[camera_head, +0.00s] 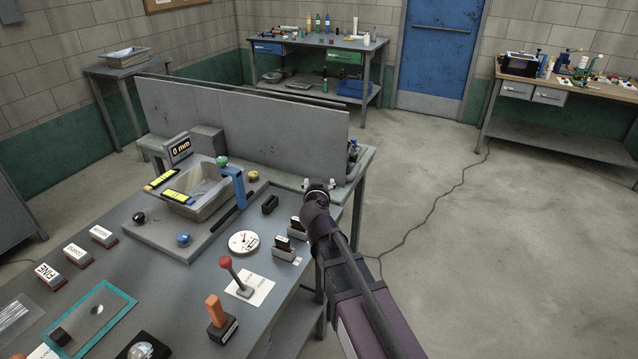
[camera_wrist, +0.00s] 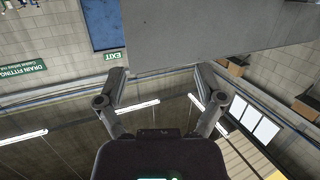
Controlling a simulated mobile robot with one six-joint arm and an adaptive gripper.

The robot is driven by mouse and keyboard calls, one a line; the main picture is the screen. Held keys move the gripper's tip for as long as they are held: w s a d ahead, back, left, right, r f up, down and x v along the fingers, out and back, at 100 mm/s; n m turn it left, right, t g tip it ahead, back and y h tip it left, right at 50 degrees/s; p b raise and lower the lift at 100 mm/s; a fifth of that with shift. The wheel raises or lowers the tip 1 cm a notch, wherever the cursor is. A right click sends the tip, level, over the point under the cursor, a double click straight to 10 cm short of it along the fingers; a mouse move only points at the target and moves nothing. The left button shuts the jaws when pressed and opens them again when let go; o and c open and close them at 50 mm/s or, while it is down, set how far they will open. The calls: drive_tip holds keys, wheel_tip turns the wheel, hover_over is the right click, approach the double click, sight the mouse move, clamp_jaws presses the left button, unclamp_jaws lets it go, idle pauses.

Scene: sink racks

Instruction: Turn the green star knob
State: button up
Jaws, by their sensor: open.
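A small green knob (camera_head: 222,160) sits at the back corner of the sink unit, just left of the blue bracket. It is too small to make out a star shape. My gripper (camera_head: 318,186) is at the right end of the bench, in front of the grey panel and well to the right of the green knob. In the wrist view my gripper (camera_wrist: 160,73) has its two fingers spread apart with nothing between them. The wrist view shows walls and lights; the knob is not in it.
Black (camera_head: 139,218), blue (camera_head: 183,239) and yellow (camera_head: 253,175) knobs surround the sink basin (camera_head: 212,205). A blue bracket (camera_head: 238,187) rises beside the green knob. A tall grey panel (camera_head: 245,120) stands behind. A red-ball lever (camera_head: 226,263) and a dial (camera_head: 243,242) stand nearer.

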drive_tip(key=shift+d, duration=0.1)
idle(0.3)
drive_tip(key=s+d+f+m+g+h, duration=0.15)
drive_tip(key=s+d+f+g, duration=0.3)
drive_tip(key=d, duration=0.45)
drive_tip(key=s+d+f+m+g+h, duration=0.1)
drive_tip(key=s+d+f+g+h, duration=0.3)
drive_tip(key=d, duration=0.4)
drive_tip(key=s+d+f+n+g+y, duration=0.1)
drive_tip(key=s+d+f+g+y, duration=0.1)
drive_tip(key=s, duration=0.5)
drive_tip(key=s+d+f+n+g+y, duration=0.1)
drive_tip(key=s+d+f+g+y, duration=0.1)
drive_tip(key=s, duration=0.6)
drive_tip(key=shift+f+g+y, duration=0.75)
drive_tip(key=shift+f+g, duration=0.45)
drive_tip(key=shift+g, duration=0.45)
drive_tip(key=shift+s, duration=0.1)
